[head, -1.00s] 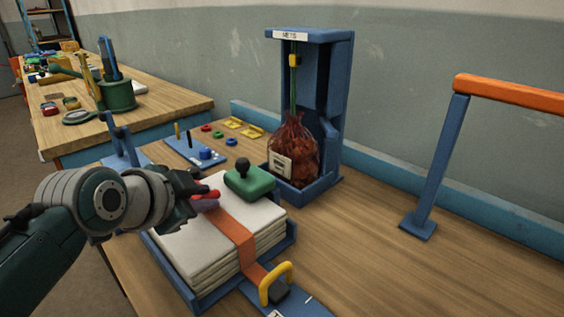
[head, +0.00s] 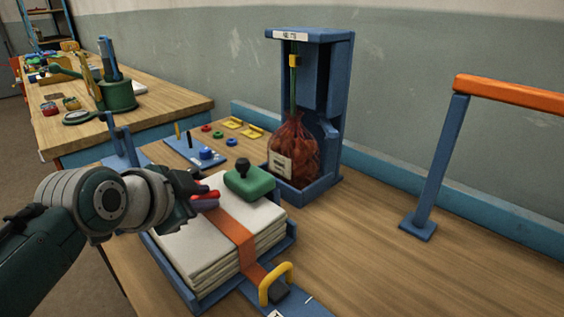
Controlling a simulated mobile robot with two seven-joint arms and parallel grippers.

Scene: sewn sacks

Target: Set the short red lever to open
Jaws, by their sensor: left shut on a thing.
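The short red lever (head: 206,201) shows as a small red piece at my left gripper's fingers, above the left back part of a stack of folded white sacks (head: 190,247). My left gripper (head: 197,198) comes in from the left and is shut on this red piece. The fingers and wrist hide much of it, so its base and any open or shut marking cannot be seen. My right gripper is not in view.
The stack lies in a blue tray (head: 203,300) with an orange strap (head: 232,238) and a green block with a black knob (head: 249,183) on top. A yellow handle (head: 276,283) stands in front. A blue stand (head: 336,115) holds a red net sack (head: 293,150).

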